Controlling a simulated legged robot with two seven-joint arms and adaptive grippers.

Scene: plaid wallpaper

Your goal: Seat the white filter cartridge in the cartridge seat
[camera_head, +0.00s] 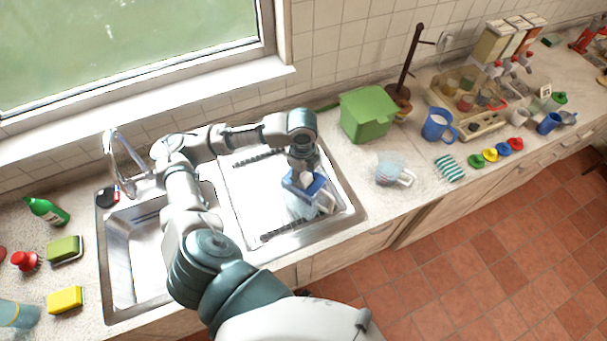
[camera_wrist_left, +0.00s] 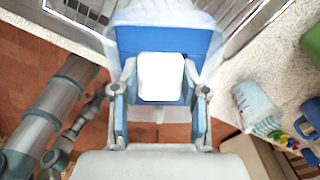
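A clear jug (camera_head: 298,206) with a blue top insert stands on the white drainer side of the sink. The blue insert, the cartridge seat (camera_head: 290,183), also fills the middle of the left wrist view (camera_wrist_left: 160,38). My left gripper (camera_head: 304,172) points down over it. In the left wrist view the two fingers (camera_wrist_left: 160,82) stand on either side of the white filter cartridge (camera_wrist_left: 160,77), tips close against its sides. The cartridge appears in front of the blue seat; its lower end is hidden, so I cannot tell how deep it sits. My right gripper is not in view.
A second clear jug (camera_head: 389,168) stands on the counter to the right. A green box (camera_head: 367,115), a blue mug (camera_head: 438,126) and a striped cloth (camera_head: 450,168) are nearby. The faucet (camera_head: 126,160) and empty basin (camera_head: 135,250) lie to the left.

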